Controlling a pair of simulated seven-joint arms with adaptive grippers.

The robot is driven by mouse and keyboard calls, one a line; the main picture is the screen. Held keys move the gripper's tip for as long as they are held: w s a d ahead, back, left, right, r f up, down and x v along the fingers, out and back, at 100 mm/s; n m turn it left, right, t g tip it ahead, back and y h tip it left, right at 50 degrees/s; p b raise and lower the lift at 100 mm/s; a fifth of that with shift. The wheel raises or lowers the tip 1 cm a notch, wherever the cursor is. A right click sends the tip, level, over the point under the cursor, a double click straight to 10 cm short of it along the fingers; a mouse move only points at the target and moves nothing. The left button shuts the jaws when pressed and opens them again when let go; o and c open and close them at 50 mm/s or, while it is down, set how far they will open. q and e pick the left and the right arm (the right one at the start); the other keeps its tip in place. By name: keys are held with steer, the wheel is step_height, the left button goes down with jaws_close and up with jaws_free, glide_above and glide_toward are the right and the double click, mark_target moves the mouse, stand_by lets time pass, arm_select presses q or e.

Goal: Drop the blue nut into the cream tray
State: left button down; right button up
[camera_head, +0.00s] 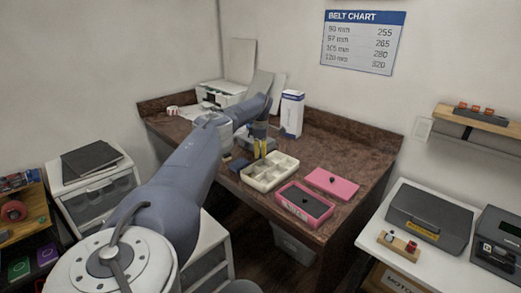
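The cream tray (257,185) sits on the brown worktop near its front edge and is divided into several compartments. My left arm reaches in from the lower left, and my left gripper (260,149) hangs low over the worktop just behind the tray's back left side. Narrow yellow parts show at its lower end. It is too small to tell whether its fingers are open or hold anything. I cannot make out the blue nut. A small dark blue item (240,165) lies left of the tray. My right gripper is out of view.
An open pink box (305,208) with dark contents stands right of the tray, and a pink lid (331,183) lies behind it. A white and blue carton (291,115) stands behind the gripper. The worktop's right back is clear. A printer (220,93) is at the back left.

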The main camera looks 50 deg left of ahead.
mark_target(261, 163)
arm_select(q)
steer(key=shift+f, duration=2)
steer(key=shift+f, duration=0.45)
steer(key=c, duration=1.6)
jaws_free()
step_height(261, 163, up, 13)
steer(key=shift+f, duration=0.1)
